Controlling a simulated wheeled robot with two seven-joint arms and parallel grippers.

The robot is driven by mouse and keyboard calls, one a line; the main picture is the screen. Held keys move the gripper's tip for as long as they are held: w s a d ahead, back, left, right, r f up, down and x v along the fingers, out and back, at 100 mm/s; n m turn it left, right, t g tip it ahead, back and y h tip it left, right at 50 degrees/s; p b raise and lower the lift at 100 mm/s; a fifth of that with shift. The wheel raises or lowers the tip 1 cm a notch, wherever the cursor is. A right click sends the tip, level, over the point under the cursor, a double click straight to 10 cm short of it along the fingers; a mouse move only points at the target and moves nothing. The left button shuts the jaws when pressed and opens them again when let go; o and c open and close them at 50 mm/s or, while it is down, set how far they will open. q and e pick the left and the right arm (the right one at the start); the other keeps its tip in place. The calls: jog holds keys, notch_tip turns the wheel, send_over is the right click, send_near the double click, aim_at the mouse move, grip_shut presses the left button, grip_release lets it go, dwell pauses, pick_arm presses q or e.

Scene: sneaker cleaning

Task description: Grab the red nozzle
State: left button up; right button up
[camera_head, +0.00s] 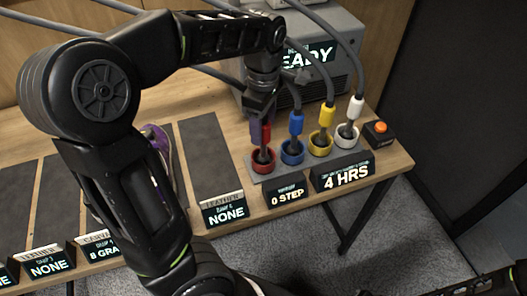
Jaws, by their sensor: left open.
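The red nozzle (266,133) stands upright in the red-rimmed holder (262,162) at the left end of a grey rack. My left gripper (262,113) points down directly over the red nozzle, with its open fingers close to the nozzle's upper part. The gripper and wrist hide the nozzle's top, and I cannot tell whether the fingers touch it. My right gripper is not in view; only a piece of my arm shows at the bottom right corner.
Blue (296,123), yellow (327,116) and white (355,108) nozzles with hoses stand to the right. A grey machine (341,68) is behind. An orange button (380,127) is at the table's right. A purple sneaker (160,146) lies partly behind my arm. Small signs line the front edge.

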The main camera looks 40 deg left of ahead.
pick_arm(q)
jog(key=shift+f, duration=0.5)
jog(key=shift+c, duration=0.6)
grip_shut()
dwell(0.8)
